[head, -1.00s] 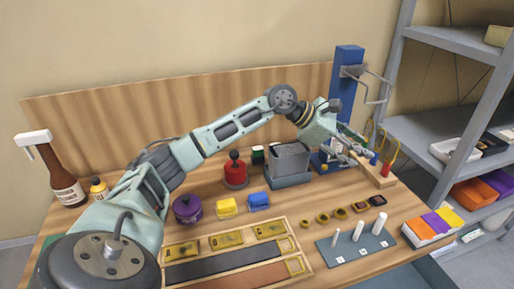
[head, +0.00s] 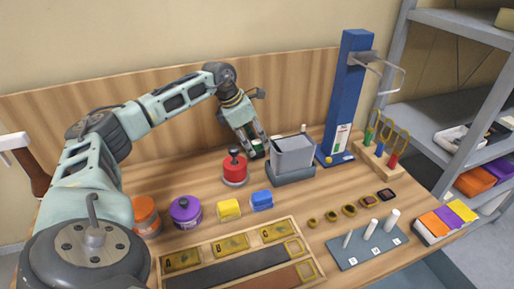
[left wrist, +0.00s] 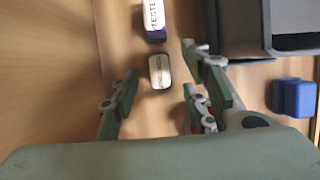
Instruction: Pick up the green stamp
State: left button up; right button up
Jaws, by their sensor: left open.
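A small dark green block with a pale top, which looks like the green stamp (head: 259,146), stands at the back of the table between the red stamp-like piece (head: 235,168) and the grey bin (head: 293,154). My left gripper (head: 256,152) is over it, pointing down, and partly hides it. In the left wrist view the block (left wrist: 160,72) lies between the spread fingers of the left gripper (left wrist: 158,76), which are open and hold nothing. Contact cannot be told. My right gripper is not in view.
Close by in the left wrist view is a purple-edged piece marked TESTED (left wrist: 153,18). Blue (head: 261,200) and yellow (head: 229,209) blocks and a purple jar (head: 185,211) stand in front. A blue post (head: 345,95) rises at the right. A sectioned tray (head: 300,226) lies at the front.

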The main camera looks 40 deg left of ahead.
aim_at(256, 141)
pick_arm(q)
jog(key=shift+x, duration=1.55)
jog(key=shift+r, duration=0.1)
grip_shut()
